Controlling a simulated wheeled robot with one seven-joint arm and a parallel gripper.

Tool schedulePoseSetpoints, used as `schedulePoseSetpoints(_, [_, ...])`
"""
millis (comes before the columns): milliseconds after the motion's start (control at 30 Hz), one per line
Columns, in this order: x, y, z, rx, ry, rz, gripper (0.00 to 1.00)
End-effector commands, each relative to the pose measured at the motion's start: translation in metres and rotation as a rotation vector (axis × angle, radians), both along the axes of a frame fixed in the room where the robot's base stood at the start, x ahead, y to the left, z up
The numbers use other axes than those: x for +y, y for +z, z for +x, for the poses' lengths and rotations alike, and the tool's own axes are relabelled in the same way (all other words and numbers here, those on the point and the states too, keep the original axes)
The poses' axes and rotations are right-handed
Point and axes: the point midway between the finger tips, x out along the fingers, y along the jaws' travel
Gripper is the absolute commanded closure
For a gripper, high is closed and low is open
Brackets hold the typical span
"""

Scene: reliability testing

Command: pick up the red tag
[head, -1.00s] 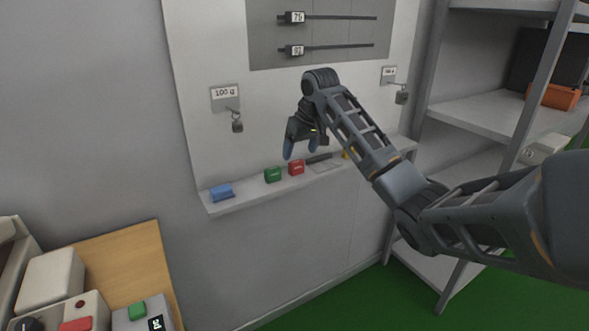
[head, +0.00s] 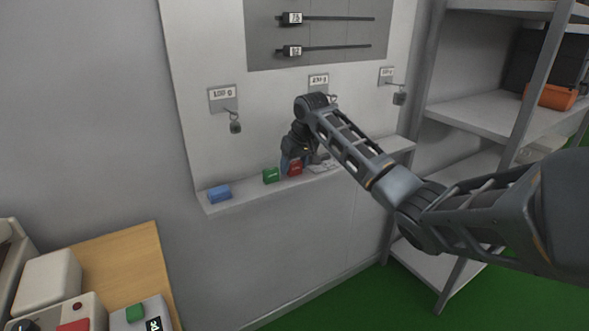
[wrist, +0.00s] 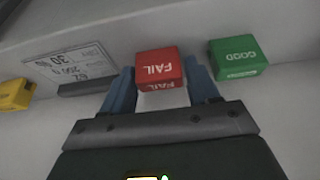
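The red tag (wrist: 158,66), a small block marked FAIL, sits on the grey wall ledge (head: 240,201). In the head view the red tag (head: 296,168) is partly covered by my gripper (head: 294,163), which points down at the ledge. The fingertips' exact depth along the tag is hard to tell.
A green GOOD block (wrist: 238,57) stands close beside the red tag. A white card (wrist: 68,62) and a yellow block (wrist: 15,94) lie on the other side. A blue block (head: 219,192) is at the ledge's left end. Hanging weights (head: 235,126) are above.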

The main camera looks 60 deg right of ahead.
Motion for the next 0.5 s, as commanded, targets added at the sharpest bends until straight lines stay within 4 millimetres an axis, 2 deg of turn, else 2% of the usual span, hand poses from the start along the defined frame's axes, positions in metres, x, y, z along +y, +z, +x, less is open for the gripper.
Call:
schedulePoseSetpoints(33, [0.0001, 0.0, 0.0001, 0.0, 0.0, 0.0, 0.45])
schedulePoseSetpoints(367, [0.0001, 0.0001, 0.0, 0.0, 0.0, 0.0, 0.76])
schedulePoseSetpoints(500, [0.0001, 0.0002, 0.0, 0.0, 0.0, 0.0, 0.76])
